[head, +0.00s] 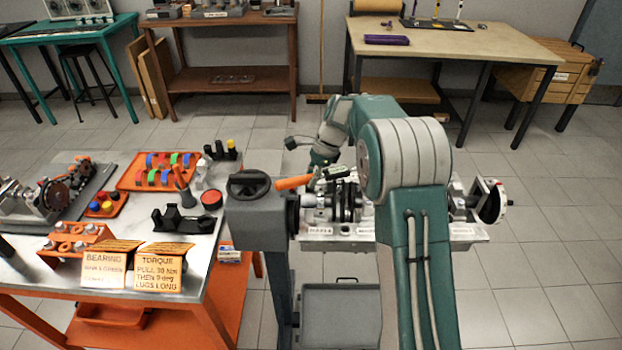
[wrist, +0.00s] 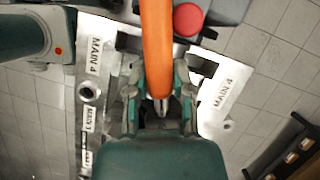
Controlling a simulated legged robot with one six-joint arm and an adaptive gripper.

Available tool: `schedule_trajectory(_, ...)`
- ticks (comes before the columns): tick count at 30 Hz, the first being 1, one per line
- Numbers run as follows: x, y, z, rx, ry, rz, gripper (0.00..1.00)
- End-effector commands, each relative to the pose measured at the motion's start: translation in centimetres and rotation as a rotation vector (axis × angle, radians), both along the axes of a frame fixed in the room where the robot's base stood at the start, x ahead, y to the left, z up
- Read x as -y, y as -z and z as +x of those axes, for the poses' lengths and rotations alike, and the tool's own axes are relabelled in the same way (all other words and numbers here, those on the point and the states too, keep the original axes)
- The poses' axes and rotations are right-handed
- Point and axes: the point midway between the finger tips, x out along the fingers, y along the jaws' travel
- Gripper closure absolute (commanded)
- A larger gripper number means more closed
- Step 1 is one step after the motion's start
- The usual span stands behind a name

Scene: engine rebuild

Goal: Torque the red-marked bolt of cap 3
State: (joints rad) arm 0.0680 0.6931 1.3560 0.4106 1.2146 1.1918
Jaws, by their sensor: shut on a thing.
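My gripper (wrist: 160,98) is shut on an orange-handled tool, which looks like the torque wrench (wrist: 157,45). Its orange handle also shows in the head view (head: 293,183), reaching left from my gripper, above the engine block. The engine block (head: 318,230) with its dark crankshaft (head: 345,205) lies below, partly hidden by my arm. In the wrist view, "MAIN 4" labels (wrist: 226,92) show on both sides of my gripper. Cap 3 and its red-marked bolt cannot be made out. Whether the tool touches any bolt is hidden.
A grey stand (head: 262,212) supports the engine's left end. The metal-topped cart (head: 140,215) at left holds colored bearing shells, a black cradle (head: 182,218) and signs (head: 158,272). A red disc (wrist: 188,18) shows beside the handle. Floor at right (head: 540,240) is clear.

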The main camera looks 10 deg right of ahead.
Motion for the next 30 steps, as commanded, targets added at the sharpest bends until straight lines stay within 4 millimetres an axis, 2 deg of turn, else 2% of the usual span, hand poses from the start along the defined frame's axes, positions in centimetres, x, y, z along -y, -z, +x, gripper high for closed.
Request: schedule_trajectory(30, -0.15, -0.16, 0.80, 0.004, 0.047, 0.001, 1.00)
